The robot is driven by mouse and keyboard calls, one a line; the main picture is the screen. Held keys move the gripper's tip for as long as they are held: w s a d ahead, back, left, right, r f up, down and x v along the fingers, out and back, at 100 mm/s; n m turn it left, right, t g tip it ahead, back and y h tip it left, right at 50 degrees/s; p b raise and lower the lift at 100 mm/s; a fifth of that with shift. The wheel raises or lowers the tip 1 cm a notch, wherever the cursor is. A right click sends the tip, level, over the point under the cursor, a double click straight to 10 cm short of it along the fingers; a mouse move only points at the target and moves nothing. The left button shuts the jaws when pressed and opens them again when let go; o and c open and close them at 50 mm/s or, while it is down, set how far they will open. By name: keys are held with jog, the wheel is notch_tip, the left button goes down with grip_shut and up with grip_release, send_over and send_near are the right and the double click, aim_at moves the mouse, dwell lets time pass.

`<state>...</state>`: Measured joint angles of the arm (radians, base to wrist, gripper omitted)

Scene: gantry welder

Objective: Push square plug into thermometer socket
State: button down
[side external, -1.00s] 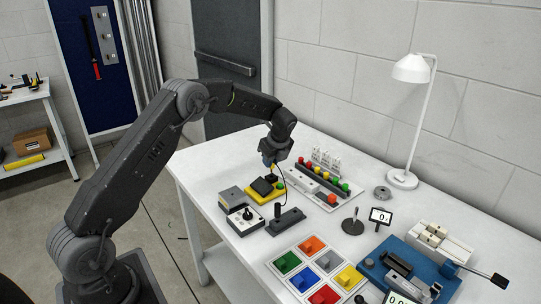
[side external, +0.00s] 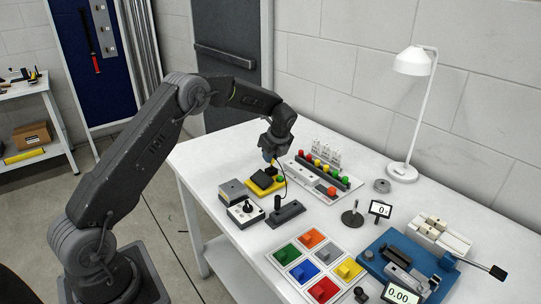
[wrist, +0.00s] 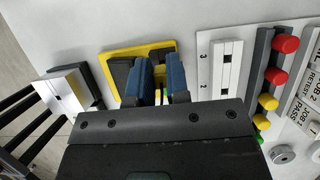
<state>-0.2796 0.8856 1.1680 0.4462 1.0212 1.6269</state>
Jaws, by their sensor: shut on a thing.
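The thermometer seems to be the yellow-edged device with black parts on top (side external: 279,182), lying on the table; it also shows in the wrist view (wrist: 107,60). My gripper (side external: 270,161) is pointed down, at or just above its far side. In the wrist view the blue fingers of my gripper (wrist: 160,80) are closed on a small dark piece (wrist: 159,73), which seems to be the plug. A thin black cable (side external: 285,182) runs from near the fingertips down toward a black holder. The socket and the plug's tip are hidden, so I cannot tell whether they touch.
A white numbered strip (wrist: 226,70) and a rack of coloured knobs (side external: 324,172) stand close to the right. A grey-and-white box with a knob (side external: 246,211) and a black holder with an upright handle (side external: 286,214) are in front. Coloured trays (side external: 311,238) lie nearer.

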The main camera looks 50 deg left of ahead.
jog(key=shift+f, duration=1.2)
dwell(0.6)
jog(key=c, duration=1)
grip_release()
jog(key=shift+r, duration=0.1)
jog(key=v, duration=1.3)
jog(key=shift+d+r, duration=0.2)
jog(key=shift+r, duration=0.05)
